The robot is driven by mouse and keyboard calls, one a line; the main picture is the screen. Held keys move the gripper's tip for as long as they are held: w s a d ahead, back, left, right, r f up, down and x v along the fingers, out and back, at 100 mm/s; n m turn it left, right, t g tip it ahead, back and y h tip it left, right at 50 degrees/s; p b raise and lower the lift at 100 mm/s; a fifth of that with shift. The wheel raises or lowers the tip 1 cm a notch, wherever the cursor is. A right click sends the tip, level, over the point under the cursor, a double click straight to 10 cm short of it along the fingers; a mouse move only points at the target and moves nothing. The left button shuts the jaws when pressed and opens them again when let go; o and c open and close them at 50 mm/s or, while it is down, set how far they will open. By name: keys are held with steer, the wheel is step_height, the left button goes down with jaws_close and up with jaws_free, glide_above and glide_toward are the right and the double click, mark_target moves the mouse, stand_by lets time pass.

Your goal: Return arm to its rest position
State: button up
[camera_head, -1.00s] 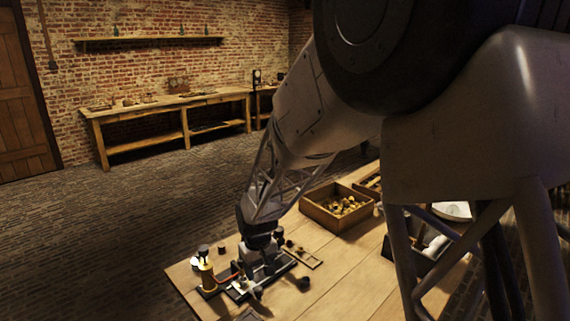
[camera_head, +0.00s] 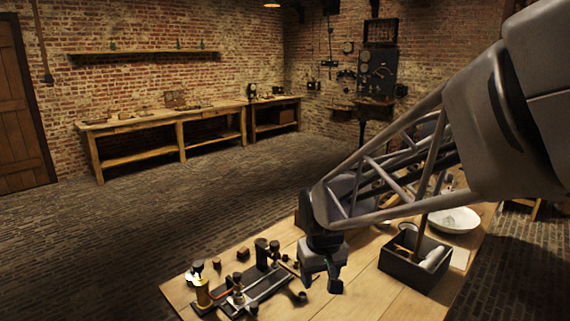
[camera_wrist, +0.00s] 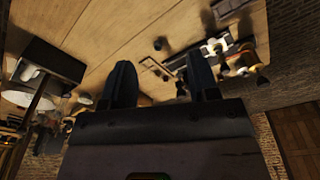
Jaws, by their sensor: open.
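My gripper (camera_head: 320,282) hangs over the wooden table, open and empty, to the right of the battery apparatus. The apparatus has a black base (camera_head: 262,291), a brass-coloured cylinder (camera_head: 203,291) at its left end and dark upright posts (camera_head: 262,252). In the wrist view the two dark fingers (camera_wrist: 161,72) stand apart with nothing between them. The apparatus shows beyond them at the upper right, around a yellowish cylinder (camera_wrist: 249,60). My arm reaches in from the upper right and hides part of the table.
A dark box (camera_head: 408,272) holding white and wooden things stands right of the gripper, with a white bowl (camera_head: 455,221) behind it. Small dark blocks (camera_head: 243,254) lie behind the apparatus. A workbench (camera_head: 160,124) stands along the far brick wall.

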steer(key=s+d+r+m, duration=0.1)
steer(key=s+d, duration=0.2)
steer(key=s, duration=0.3)
steer(key=s+d+r+m+t, duration=0.1)
steer(key=s+d+r, duration=0.1)
steer(key=s+d, duration=0.2)
steer(key=s+d+r+m, duration=0.1)
steer(key=s+d, duration=0.3)
steer(key=s, duration=0.6)
steer(key=shift+r+m, duration=0.3)
steer(key=shift+r, duration=0.3)
steer(key=shift+w+a, duration=0.1)
stand_by(1.5)
